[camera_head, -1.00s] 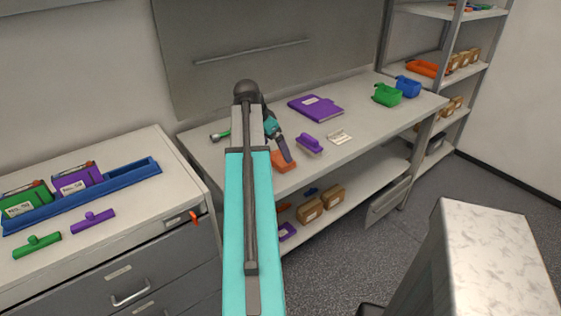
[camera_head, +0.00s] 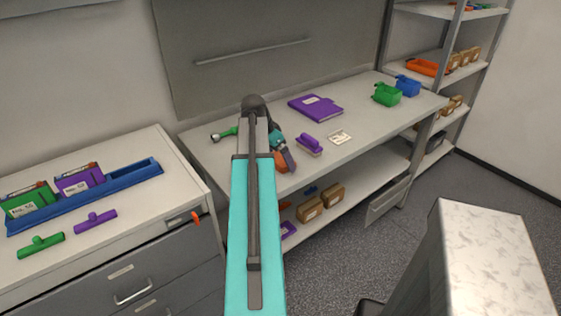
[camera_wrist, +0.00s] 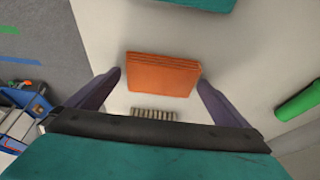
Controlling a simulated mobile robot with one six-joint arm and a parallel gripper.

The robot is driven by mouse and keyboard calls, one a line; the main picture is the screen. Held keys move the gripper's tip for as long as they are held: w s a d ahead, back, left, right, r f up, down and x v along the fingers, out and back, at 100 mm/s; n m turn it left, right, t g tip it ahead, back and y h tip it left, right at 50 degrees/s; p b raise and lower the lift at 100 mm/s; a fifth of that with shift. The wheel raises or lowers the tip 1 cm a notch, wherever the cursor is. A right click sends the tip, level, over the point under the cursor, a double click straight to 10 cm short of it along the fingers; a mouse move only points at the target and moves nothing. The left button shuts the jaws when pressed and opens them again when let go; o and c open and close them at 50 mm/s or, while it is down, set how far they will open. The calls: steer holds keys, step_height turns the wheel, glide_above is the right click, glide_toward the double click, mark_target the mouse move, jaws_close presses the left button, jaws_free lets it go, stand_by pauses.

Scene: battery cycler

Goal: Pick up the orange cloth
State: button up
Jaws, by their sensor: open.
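The orange cloth (camera_wrist: 163,74) is a folded, flat rectangle on the white bench top in the wrist view. It lies between the two spread fingers of my gripper (camera_wrist: 160,78), with a gap on each side. In the head view my gripper (camera_head: 289,161) is at the front edge of the bench, over the cloth (camera_head: 280,164), which is partly hidden behind it. My gripper is open and empty.
A small pale ribbed thing (camera_wrist: 153,114) shows near the cloth.

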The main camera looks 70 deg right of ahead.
mark_target(279, 159)
steer(key=shift+c, duration=0.3)
steer(key=c, duration=0.9)
steer(key=shift+r, duration=0.2)
steer(key=shift+r+b, duration=0.6)
steer(key=shift+r, duration=1)
steer(key=a+b, duration=0.1)
steer(key=a, duration=0.4)
steer(key=s+a+r+b, duration=0.1)
steer(key=a, duration=0.4)
steer(key=s+a+b, duration=0.1)
steer(key=a, duration=0.5)
steer(key=shift+r, duration=0.2)
